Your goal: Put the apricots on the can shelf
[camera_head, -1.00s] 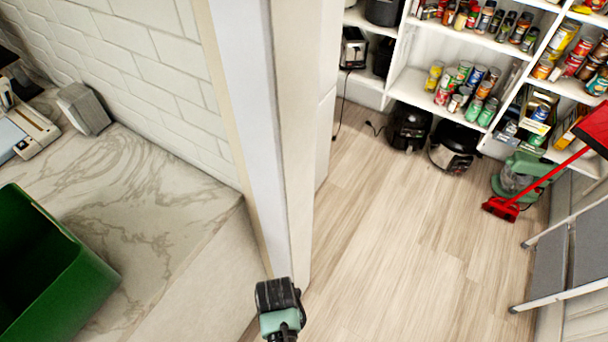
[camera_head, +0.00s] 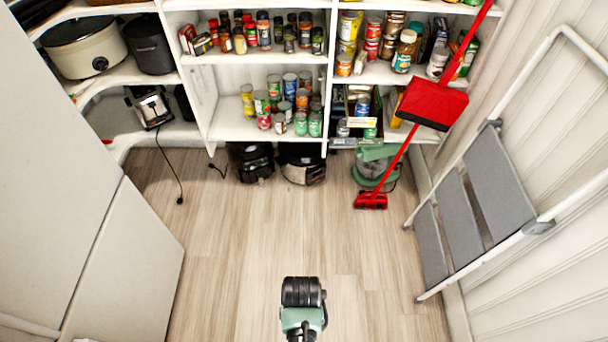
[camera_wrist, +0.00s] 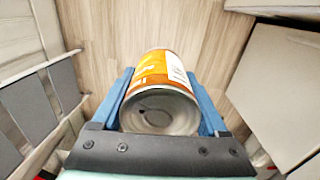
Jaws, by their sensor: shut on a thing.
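My gripper (camera_wrist: 160,92) is shut on an orange-and-white can, the apricots (camera_wrist: 152,72), in the wrist view. Blue fingers press on both sides of it, and its bare metal end faces the camera. In the head view my gripper (camera_head: 303,292) is at the bottom middle, above the floor and well short of the shelving; the can cannot be made out there. The can shelf (camera_head: 229,124) is a low white shelf in the middle unit. Several cans (camera_head: 276,100) stand on its middle and right part, and its left part is bare.
Spice jars (camera_head: 262,33) fill the shelf above. Small appliances (camera_head: 250,162) stand on the floor beneath. A red broom (camera_head: 433,102) leans at the right, beside a grey-and-white step ladder (camera_head: 467,208). A white panel (camera_head: 120,265) stands at the left. The wooden floor (camera_head: 245,225) between is clear.

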